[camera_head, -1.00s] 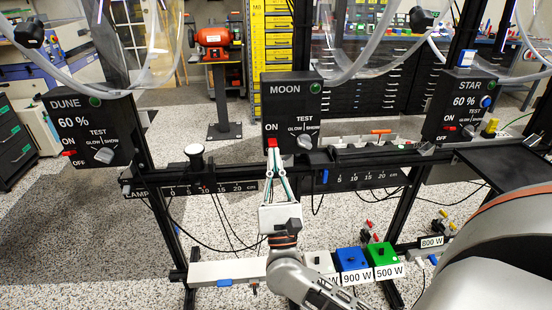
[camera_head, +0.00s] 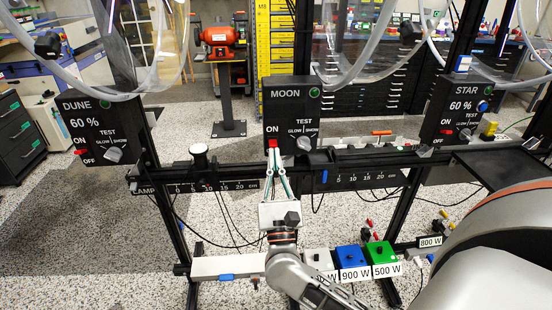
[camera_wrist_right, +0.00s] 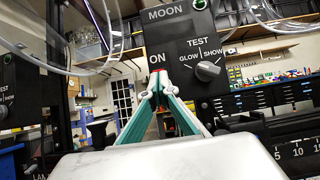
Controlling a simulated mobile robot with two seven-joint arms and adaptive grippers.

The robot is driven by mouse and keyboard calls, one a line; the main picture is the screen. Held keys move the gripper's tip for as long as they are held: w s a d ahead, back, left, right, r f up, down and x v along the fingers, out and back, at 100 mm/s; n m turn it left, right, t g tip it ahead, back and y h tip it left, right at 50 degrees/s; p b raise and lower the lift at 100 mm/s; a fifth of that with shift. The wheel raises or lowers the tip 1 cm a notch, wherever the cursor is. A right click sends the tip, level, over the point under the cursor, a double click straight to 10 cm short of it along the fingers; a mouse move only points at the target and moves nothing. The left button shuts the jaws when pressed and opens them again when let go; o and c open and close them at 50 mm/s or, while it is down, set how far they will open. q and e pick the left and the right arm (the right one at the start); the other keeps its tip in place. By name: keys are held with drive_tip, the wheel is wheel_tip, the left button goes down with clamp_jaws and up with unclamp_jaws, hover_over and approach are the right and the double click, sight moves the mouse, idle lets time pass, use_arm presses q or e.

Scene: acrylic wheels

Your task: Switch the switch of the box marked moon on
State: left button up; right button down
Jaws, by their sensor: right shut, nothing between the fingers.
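The black box marked MOON (camera_head: 292,112) stands at the middle of the rack and also shows in the right wrist view (camera_wrist_right: 180,45). Its red switch (camera_head: 272,143) sits just below the word ON. My right gripper (camera_head: 273,150) is shut and empty, its fingertips pointing up at the switch, touching it or very close. In the right wrist view the fingertips (camera_wrist_right: 157,72) cover the area under ON, so the switch's position and the OFF label are hidden. The grey TEST knob (camera_head: 304,143) is right of the switch. My left gripper is not in view.
The DUNE box (camera_head: 95,120) at left and the STAR box (camera_head: 462,100) at right both show 60 %. A scaled rail (camera_head: 215,186) runs below the boxes. Clear tubing wheels rise above.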

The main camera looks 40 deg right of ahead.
use_arm(q)
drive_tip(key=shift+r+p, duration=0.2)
drive_tip(key=shift+p, duration=0.1)
use_arm(e)
drive_tip(key=shift+r, duration=0.2)
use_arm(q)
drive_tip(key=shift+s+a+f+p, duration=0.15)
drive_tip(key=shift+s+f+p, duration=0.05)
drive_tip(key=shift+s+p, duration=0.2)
use_arm(e)
drive_tip(key=shift+g, duration=0.3)
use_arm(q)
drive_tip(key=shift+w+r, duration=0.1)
use_arm(e)
drive_tip(key=shift+r, duration=0.1)
use_arm(q)
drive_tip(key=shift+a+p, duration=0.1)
drive_tip(key=shift+p, duration=0.2)
use_arm(e)
drive_tip(key=shift+s, duration=0.1)
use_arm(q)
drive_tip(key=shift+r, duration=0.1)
use_arm(e)
drive_tip(key=shift+r+y, duration=0.1)
drive_tip(key=shift+y, duration=0.2)
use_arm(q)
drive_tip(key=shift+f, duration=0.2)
use_arm(e)
drive_tip(key=shift+a+f, duration=0.1)
drive_tip(key=shift+f, duration=0.1)
